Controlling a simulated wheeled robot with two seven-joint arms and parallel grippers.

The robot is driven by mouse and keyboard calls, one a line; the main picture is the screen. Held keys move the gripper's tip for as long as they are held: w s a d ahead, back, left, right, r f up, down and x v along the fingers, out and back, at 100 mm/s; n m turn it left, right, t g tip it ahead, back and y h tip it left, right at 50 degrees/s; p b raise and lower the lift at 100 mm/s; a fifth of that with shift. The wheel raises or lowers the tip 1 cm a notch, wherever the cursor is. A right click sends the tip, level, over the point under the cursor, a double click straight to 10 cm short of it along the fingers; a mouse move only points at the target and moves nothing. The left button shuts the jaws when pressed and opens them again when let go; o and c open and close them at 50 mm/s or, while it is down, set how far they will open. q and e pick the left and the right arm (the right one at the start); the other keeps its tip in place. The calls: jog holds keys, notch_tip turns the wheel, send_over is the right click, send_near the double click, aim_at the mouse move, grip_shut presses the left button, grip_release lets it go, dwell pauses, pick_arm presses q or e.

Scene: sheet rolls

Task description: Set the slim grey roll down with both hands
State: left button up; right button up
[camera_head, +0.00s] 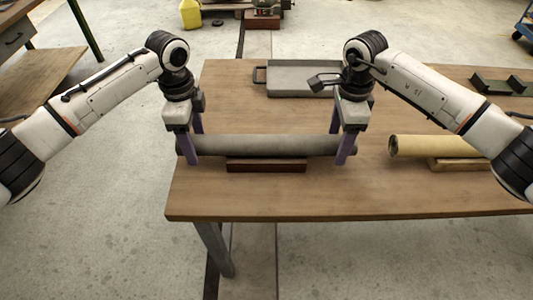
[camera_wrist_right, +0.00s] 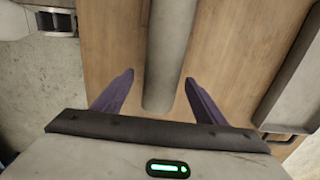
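The slim grey roll (camera_head: 265,145) lies level across the near part of the wooden table, at a dark red-brown block (camera_head: 266,166) that shows below its middle. Whether it rests on the block is hard to tell. My left gripper (camera_head: 192,140) straddles the roll's left end, its purple fingers apart, one in front and one behind. My right gripper (camera_head: 341,140) straddles the right end the same way. In the right wrist view the roll (camera_wrist_right: 162,60) runs between the open fingers (camera_wrist_right: 158,95), with a gap on each side.
A tan roll (camera_head: 435,146) lies on a pale wooden block (camera_head: 458,164) to the right. A grey metal tray (camera_head: 296,80) is at the table's back. A dark green bracket (camera_head: 500,85) lies at the back right. The table's front strip (camera_head: 300,198) is clear.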

jog(key=shift+r, duration=0.15)
pick_arm(q)
notch_tip(320, 180, up, 12)
pick_arm(e)
notch_tip(320, 180, up, 12)
dwell(0.8)
jog(key=shift+f, duration=0.2)
